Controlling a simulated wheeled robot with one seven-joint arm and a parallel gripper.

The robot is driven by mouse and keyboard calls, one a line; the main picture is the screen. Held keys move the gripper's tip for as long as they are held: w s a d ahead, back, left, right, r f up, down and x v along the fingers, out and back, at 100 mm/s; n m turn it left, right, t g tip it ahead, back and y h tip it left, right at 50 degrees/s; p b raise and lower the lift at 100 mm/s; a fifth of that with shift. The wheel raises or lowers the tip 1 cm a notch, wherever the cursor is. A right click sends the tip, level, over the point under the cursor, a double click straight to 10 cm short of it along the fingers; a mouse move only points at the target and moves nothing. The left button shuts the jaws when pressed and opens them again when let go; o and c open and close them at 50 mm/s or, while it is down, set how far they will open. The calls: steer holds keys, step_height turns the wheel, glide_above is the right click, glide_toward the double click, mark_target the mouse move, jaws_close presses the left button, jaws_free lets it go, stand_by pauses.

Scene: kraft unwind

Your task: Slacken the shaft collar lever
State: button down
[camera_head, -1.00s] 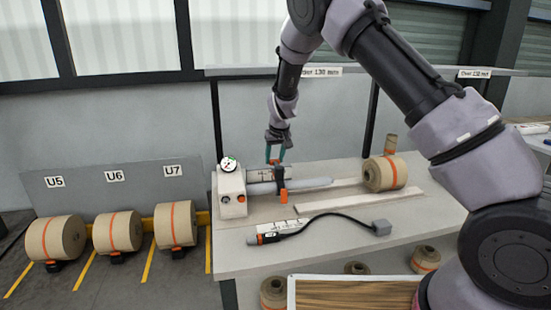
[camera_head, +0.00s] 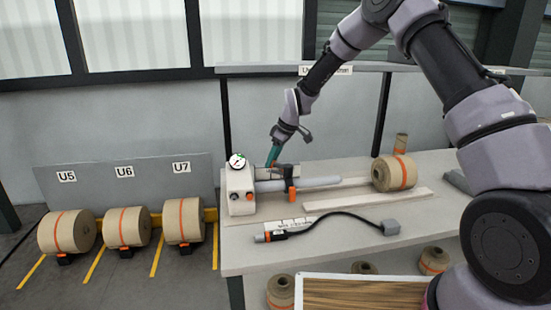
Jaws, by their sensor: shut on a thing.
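The grey shaft (camera_head: 318,183) lies level, running right from a white housing (camera_head: 240,190) on the bench. An orange collar part (camera_head: 291,190) stands on the shaft, to the right of the housing. My gripper (camera_head: 271,160), with teal fingers, comes down tilted from the upper right above the shaft's left part.
A round gauge (camera_head: 237,161) tops the housing, close left of my gripper. A corded tool (camera_head: 280,234) lies in front. Several rolls (camera_head: 183,221) rest at the left; a shelf rail (camera_head: 350,68) runs behind.

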mark_target(283, 166)
steer(key=shift+s+a+n+g+y, duration=0.15)
steer(key=shift+s+n+g, duration=0.25)
steer(key=shift+n, duration=0.45)
steer(key=shift+s+n+g+y, duration=0.2)
steer(key=shift+s+n, duration=0.3)
steer(key=shift+n, duration=0.35)
steer(key=shift+c, duration=1.6)
jaws_free()
steer(key=v, duration=1)
steer(key=shift+r, duration=0.35)
